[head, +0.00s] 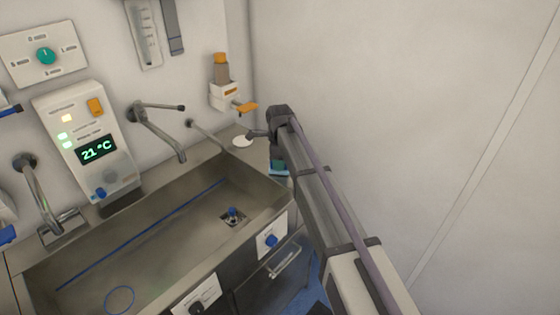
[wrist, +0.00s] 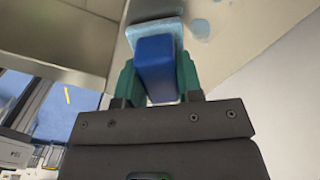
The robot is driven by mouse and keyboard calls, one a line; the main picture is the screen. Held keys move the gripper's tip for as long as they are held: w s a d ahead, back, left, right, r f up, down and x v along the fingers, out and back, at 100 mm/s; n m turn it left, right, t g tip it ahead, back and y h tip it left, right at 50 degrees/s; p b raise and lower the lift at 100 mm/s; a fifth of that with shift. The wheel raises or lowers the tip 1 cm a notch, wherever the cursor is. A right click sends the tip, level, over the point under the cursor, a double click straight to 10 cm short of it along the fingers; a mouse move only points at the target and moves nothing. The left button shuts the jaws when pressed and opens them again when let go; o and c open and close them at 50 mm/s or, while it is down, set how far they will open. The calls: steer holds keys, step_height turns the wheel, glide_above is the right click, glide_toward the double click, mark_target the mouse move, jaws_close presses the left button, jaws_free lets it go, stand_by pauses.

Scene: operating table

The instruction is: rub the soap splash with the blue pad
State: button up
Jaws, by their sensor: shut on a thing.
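The blue pad (wrist: 157,62) has a dark blue block handle and a pale blue face. My gripper (wrist: 155,85) is shut on the handle, with a green finger on each side. In the head view my gripper (head: 278,162) is over the right end of the sink counter, and a bit of the pad's pale face (head: 279,173) shows below it. The soap splash (wrist: 200,28) is a pale blue patch just right of the pad in the wrist view. In the head view the splash (head: 243,142) is a whitish oval left of my gripper. I cannot tell whether the pad touches the counter.
A soap dispenser (head: 223,92) with an orange lever hangs on the wall above the splash. A faucet (head: 158,130) and a thin spout (head: 205,134) reach out nearby. The deep steel sink (head: 150,235) lies to the left. A plain wall (head: 420,110) stands right.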

step_height(320, 180, up, 6)
steer(key=p, duration=0.5)
steer(key=shift+f, duration=0.15)
step_height(320, 180, up, 3)
steer(key=p, duration=0.3)
steer(key=shift+s+d, duration=0.1)
